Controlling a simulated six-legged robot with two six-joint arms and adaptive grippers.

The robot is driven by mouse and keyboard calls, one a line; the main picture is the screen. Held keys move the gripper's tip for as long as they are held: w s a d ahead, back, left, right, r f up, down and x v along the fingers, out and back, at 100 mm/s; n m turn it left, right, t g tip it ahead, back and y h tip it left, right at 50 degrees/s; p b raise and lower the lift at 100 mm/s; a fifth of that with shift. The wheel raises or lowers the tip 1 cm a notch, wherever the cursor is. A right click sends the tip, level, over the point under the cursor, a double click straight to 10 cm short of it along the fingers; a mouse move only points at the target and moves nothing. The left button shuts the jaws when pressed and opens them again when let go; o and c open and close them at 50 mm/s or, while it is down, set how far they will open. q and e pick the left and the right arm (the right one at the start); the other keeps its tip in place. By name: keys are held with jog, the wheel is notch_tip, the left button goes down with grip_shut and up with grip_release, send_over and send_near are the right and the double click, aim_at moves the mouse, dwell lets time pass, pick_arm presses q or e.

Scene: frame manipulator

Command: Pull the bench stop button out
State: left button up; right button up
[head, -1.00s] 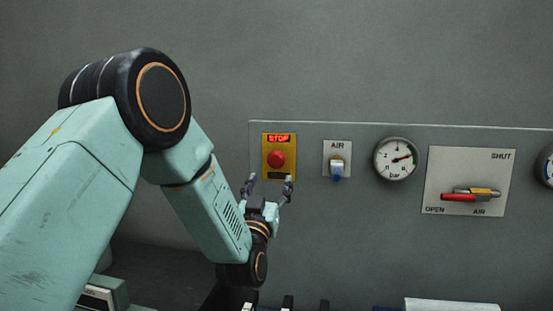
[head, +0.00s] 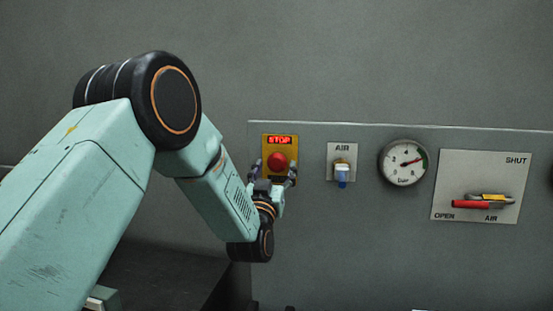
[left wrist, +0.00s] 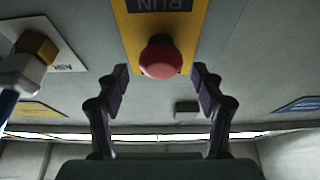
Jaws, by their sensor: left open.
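The red stop button (head: 278,161) sits on a yellow plate (head: 267,152) on the grey wall panel, under a lit red STOP sign (head: 279,140). My left gripper (head: 274,174) is open just in front of and slightly below the button in the head view. In the left wrist view the round red button (left wrist: 160,58) lies between and just beyond the two open fingertips of the left gripper (left wrist: 160,80). No finger visibly touches it. My right gripper is not in view.
The wall above the panel is bare.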

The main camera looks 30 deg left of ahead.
aim_at(276, 166)
pick_arm(q)
jog(key=w, duration=0.2)
jog(key=w+a, duration=0.1)
jog(key=shift+w+r, duration=0.15)
jog(key=shift+r, duration=0.1)
jog(key=shift+a+f, duration=0.1)
jog(key=shift+a, duration=0.2)
jog(key=shift+s+d+r, duration=0.15)
jog(key=shift+s+r, duration=0.05)
jog(key=shift+s+d+r, duration=0.15)
jog(key=shift+d+r, duration=0.05)
jog(key=shift+d, duration=0.25)
jog(key=shift+c, duration=2)
jog(key=shift+w+a+f, duration=0.2)
jog(key=shift+a+f, duration=0.05)
jog(key=shift+a, duration=0.15)
jog(key=c, duration=0.3)
jog(key=shift+c, duration=0.7)
jog(key=shift+d, duration=0.2)
jog(key=c, duration=0.3)
jog(key=shift+a, duration=0.1)
grip_shut()
